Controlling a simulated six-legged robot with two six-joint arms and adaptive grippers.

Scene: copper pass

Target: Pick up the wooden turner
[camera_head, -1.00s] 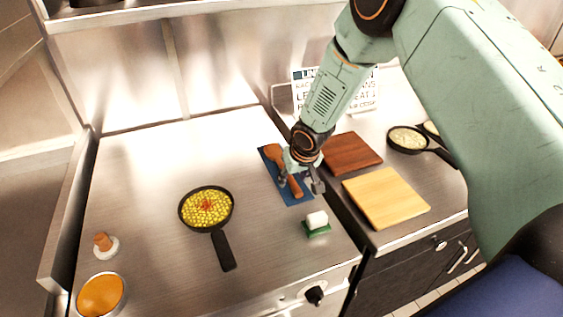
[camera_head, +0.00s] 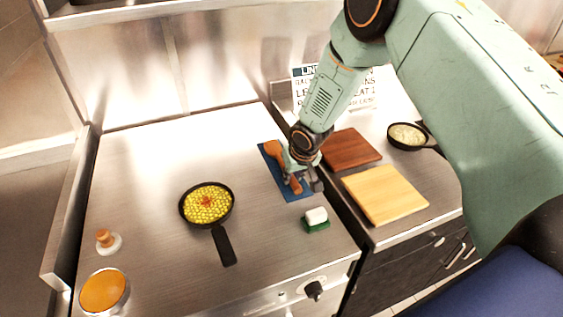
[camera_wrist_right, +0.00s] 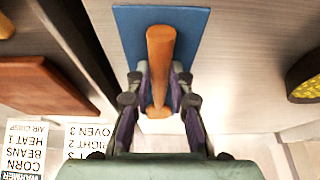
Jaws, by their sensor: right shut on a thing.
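The wooden turner (camera_head: 274,150) is orange-brown and lies along a blue mat (camera_head: 294,195) on the steel counter. In the right wrist view the turner (camera_wrist_right: 160,52) runs between the fingers over the blue mat (camera_wrist_right: 130,28). My right gripper (camera_head: 303,184) is at the turner's handle. In the right wrist view the fingers of my right gripper (camera_wrist_right: 160,90) are closed in on both sides of the handle. Whether the turner touches the mat cannot be told. My left gripper is in neither view.
A black pan of yellow food (camera_head: 207,204) is left of the mat. A green-based white block (camera_head: 315,217) is in front of it. A dark board (camera_head: 350,149) and a light board (camera_head: 385,194) lie to the right. A sign (camera_head: 305,90) stands behind. The counter's back left is clear.

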